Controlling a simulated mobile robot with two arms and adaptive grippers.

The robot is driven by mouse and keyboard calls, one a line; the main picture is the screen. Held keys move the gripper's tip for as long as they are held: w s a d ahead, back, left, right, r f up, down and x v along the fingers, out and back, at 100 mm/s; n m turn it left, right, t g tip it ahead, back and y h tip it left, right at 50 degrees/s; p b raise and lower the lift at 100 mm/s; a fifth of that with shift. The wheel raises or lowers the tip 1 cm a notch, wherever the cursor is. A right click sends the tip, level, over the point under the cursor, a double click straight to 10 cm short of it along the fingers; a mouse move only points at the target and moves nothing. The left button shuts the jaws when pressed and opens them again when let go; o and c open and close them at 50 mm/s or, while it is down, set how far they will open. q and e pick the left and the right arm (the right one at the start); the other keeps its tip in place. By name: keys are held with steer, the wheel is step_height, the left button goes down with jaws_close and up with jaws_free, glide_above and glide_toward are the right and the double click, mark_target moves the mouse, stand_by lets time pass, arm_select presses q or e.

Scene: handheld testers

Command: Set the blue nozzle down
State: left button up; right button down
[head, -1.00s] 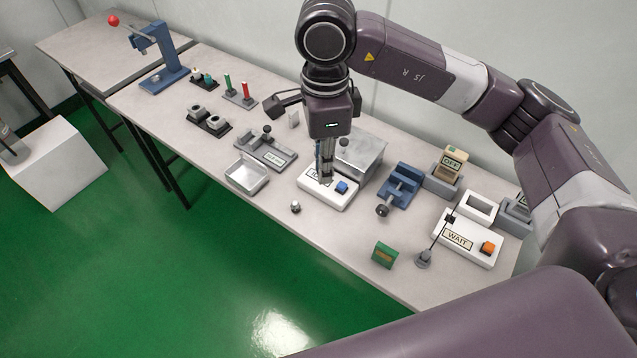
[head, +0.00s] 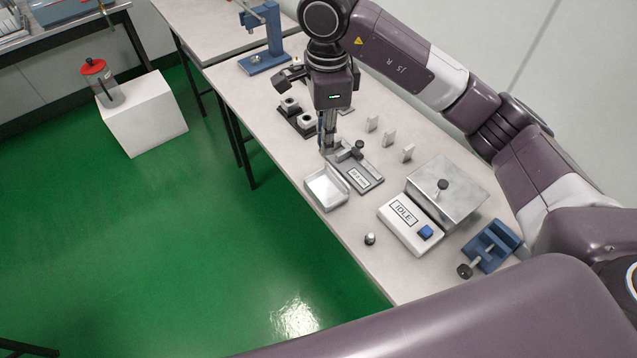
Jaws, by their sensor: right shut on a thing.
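My right gripper (head: 328,146) points down over the long table, near the open metal tray and the grey fixture with a small label. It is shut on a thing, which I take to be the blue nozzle. The nozzle is small and almost wholly hidden by the fingers, so its shape and tilt cannot be told. Whether it touches anything below cannot be told either. My left gripper is not in view.
The metal tray (head: 326,190) and labelled grey fixture (head: 362,177) lie close by the gripper. A black holder (head: 297,117) stands behind. The IDLE tester (head: 410,223), metal box (head: 447,190) and blue vise (head: 491,246) stand right. A small knob (head: 370,239) lies near the front edge.

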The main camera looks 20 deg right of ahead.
steer(key=p, duration=0.1)
glide_above(324, 195)
step_height(324, 195, down, 12)
steer(key=shift+s+r, duration=0.15)
steer(key=shift+r, duration=0.05)
step_height(324, 195, down, 4)
steer(key=shift+p, duration=0.3)
steer(key=shift+f, duration=0.3)
steer(key=c, duration=2.4)
jaws_free()
steer(key=shift+f, duration=0.1)
steer(key=shift+o, duration=1)
